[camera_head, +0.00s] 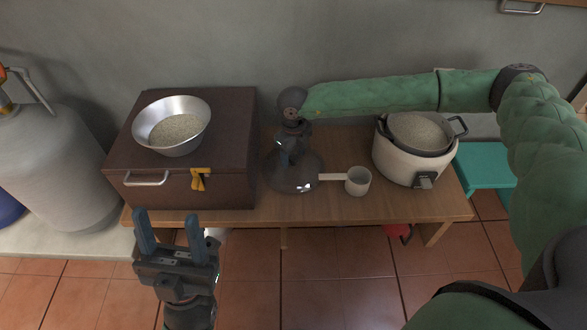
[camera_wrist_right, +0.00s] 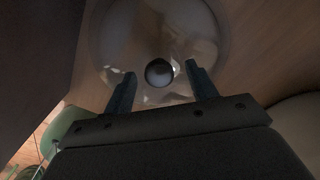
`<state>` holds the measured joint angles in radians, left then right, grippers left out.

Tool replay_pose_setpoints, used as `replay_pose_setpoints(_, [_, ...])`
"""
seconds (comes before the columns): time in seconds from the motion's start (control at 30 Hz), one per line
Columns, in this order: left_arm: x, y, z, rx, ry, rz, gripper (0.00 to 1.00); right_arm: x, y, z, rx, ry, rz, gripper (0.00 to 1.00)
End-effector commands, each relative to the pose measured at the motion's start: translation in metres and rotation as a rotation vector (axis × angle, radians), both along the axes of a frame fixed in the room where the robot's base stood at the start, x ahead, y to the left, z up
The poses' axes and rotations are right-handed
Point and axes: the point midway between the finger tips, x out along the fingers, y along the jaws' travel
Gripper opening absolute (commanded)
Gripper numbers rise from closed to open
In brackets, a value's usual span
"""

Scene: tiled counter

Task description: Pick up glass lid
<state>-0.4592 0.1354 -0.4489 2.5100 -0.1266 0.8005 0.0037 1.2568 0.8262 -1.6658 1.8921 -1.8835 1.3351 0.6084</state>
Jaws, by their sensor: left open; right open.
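The glass lid (camera_head: 293,178) lies on the wooden table between the brown box and the rice cooker. It is a clear round dome with a dark knob. My right gripper (camera_head: 283,158) is directly above the lid and hides part of it. In the right wrist view the lid (camera_wrist_right: 190,30) fills the upper middle, and its round knob (camera_wrist_right: 159,72) shows between the open fingers of my right gripper (camera_wrist_right: 160,80). I cannot tell whether the fingers touch the knob. My left gripper (camera_head: 168,232) is open and empty in front of the brown box.
A brown box (camera_head: 228,120) with a metal bowl (camera_head: 150,112) of grains stands left of the lid. A white measuring cup (camera_head: 358,182) is close on its right, then a rice cooker (camera_head: 400,162) filled with grains. A grey gas cylinder (camera_head: 65,165) stands far left.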

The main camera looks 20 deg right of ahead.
Motion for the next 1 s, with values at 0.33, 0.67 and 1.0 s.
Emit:
replay_pose_setpoints(0.33, [0.001, 0.001, 0.004, -0.002, -0.008, 0.003, 0.53, 0.0, 0.0, 0.001, 0.0, 0.0, 0.0, 0.18])
replay_pose_setpoints(0.67, [0.001, 0.0, 0.004, -0.003, -0.007, 0.0, 0.53, 0.0, 0.0, 0.001, 0.0, 0.0, 0.0, 0.0])
replay_pose_setpoints(1.0, [0.001, -0.001, 0.012, -0.008, -0.015, -0.003, 0.53, 0.01, -0.001, 0.012, 0.001, 0.0, 0.0, 0.0])
